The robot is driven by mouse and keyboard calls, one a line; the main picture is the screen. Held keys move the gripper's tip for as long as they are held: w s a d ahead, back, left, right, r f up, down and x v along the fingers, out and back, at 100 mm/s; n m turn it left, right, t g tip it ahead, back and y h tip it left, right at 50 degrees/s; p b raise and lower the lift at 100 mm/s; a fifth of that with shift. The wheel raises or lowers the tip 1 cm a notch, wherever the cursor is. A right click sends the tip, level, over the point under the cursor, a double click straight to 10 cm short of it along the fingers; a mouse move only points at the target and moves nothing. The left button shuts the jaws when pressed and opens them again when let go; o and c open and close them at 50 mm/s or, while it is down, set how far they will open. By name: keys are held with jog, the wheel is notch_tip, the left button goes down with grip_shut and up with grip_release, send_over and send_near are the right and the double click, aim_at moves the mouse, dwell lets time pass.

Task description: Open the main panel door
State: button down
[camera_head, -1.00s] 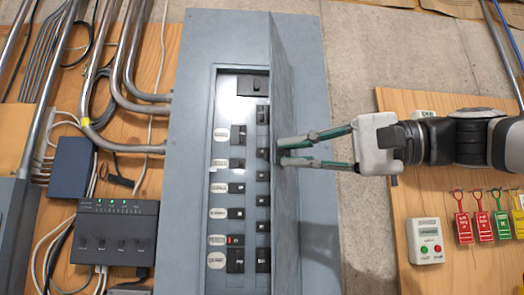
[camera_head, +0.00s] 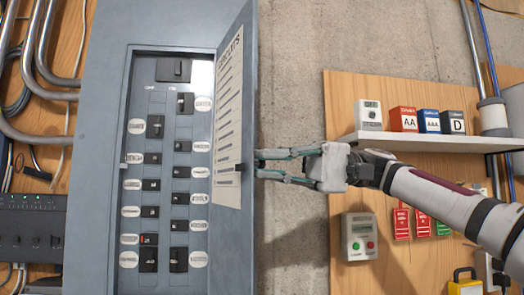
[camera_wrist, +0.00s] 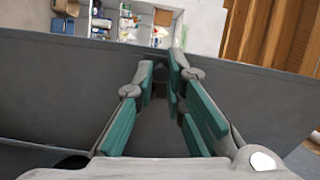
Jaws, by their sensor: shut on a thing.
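The grey main panel door (camera_head: 234,70) stands swung open on its right side, with a paper circuit list on its inner face. The panel box (camera_head: 100,120) shows two columns of black breakers with white labels. My gripper (camera_head: 258,165) is at the door's outer face, right of the panel. In the wrist view, the teal fingers (camera_wrist: 160,72) come together at the door's grey surface (camera_wrist: 70,85), near its edge. My gripper is shut on a small part of the door, mostly hidden between the fingertips.
Right of the panel is bare concrete, then a plywood board (camera_head: 350,95) with a shelf (camera_head: 430,141) of battery boxes, a grey button box (camera_head: 359,236) and red tags (camera_head: 401,222). Conduits (camera_head: 45,60) and a black device (camera_head: 35,225) are at the left.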

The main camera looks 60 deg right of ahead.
jog(key=shift+s+d+g, duration=0.1)
jog(key=shift+d+g, duration=0.15)
jog(key=shift+g, duration=0.05)
jog(key=c, duration=1.6)
grip_release()
jog(key=v, duration=1.2)
jog(key=shift+f, duration=0.15)
